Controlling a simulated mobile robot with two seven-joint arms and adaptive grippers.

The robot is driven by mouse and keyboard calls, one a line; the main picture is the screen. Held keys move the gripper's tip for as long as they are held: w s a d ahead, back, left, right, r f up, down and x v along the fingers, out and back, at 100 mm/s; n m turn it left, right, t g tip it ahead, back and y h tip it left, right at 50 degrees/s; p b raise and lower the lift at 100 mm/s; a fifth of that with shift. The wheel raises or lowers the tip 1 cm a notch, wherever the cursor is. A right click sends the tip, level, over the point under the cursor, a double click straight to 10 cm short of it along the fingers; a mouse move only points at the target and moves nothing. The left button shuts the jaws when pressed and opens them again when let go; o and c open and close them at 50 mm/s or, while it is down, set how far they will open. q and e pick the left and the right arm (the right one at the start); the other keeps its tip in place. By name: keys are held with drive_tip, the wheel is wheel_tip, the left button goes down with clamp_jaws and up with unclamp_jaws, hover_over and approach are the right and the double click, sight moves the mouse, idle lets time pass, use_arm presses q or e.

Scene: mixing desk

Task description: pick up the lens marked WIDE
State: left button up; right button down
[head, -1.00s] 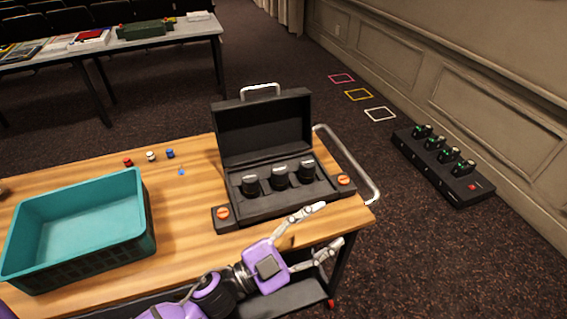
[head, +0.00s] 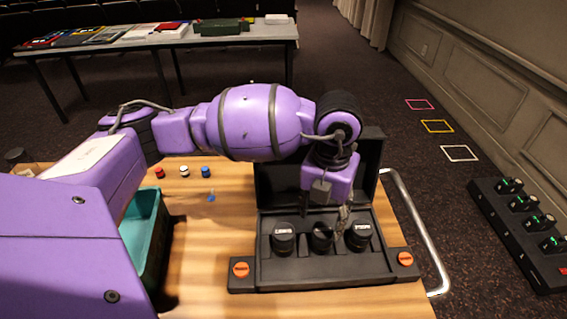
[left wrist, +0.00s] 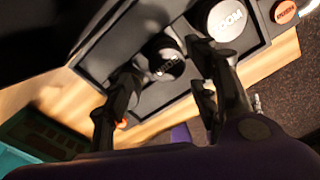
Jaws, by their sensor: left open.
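Several dark parts of a black open case (head: 270,277) surround three black lenses standing upright in its tray. The left lens (head: 283,240) has a white label too small to read. The middle lens (head: 321,240) is partly hidden by my left gripper (head: 330,212) in the head view. In the left wrist view this gripper (left wrist: 163,90) is open, with the middle lens (left wrist: 163,58) between and beyond its fingers, its label blurred. My right gripper is not in view.
Orange buttons (head: 240,269) flank the case on the wooden cart. A teal crate (head: 147,232) stands to the left, partly hidden by my arm. Red, white and blue caps (head: 184,171) lie behind. A metal rail (head: 423,238) bounds the cart's right side.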

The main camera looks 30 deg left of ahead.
sight(322, 228)
use_arm(q)
drive_tip(key=shift+s+f, duration=0.15)
drive_tip(key=shift+f, duration=0.65)
drive_tip(key=f, duration=0.4)
drive_tip(key=shift+d+f, duration=0.2)
drive_tip(key=shift+f, duration=0.2)
drive_tip(key=shift+w+r, duration=0.1)
drive_tip(key=shift+w, duration=0.1)
clamp_jaws()
